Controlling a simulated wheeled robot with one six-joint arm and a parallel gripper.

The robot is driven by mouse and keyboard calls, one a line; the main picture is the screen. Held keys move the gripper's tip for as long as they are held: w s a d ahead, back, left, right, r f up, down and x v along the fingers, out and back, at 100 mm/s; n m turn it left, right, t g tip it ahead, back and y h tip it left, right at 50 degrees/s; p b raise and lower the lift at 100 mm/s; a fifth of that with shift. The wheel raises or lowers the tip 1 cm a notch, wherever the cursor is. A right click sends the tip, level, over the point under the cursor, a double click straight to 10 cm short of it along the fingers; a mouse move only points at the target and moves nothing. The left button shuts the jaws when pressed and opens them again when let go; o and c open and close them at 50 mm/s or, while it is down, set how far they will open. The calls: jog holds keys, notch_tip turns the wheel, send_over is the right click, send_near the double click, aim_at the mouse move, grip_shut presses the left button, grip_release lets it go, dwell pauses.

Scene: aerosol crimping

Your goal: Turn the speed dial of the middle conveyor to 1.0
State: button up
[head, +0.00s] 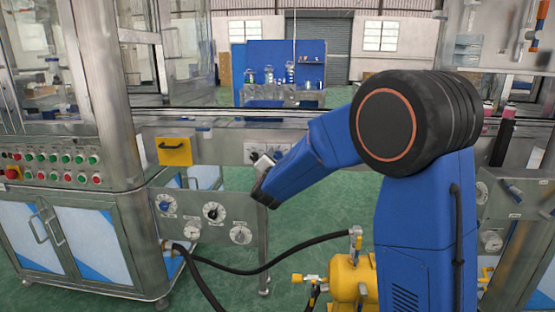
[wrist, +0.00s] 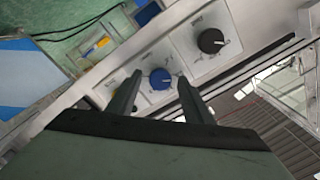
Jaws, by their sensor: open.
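A panel on the conveyor side shows in the wrist view with a blue dial (wrist: 160,78) and a black dial (wrist: 211,41), each on a white plate with a pale pointer mark. The scale numbers are too small to read, and I cannot tell from labels which is the speed dial. My gripper (wrist: 158,82) is open, its two dark fingers on either side of the blue dial in the picture. I cannot tell if they touch it. In the head view my gripper (head: 263,167) is at the conveyor panel (head: 225,148) and hides part of its dials.
A cabinet with buttons (head: 60,165) stands far left. Black hoses and a yellow tank (head: 350,275) are below.

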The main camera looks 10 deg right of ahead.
jog(key=shift+w+d, duration=0.15)
jog(key=shift+w, duration=0.3)
jog(key=c, duration=1.1)
jog(key=shift+o, duration=0.2)
jog(key=shift+n, duration=0.3)
jog(key=n, duration=1.1)
jog(key=shift+n, duration=0.3)
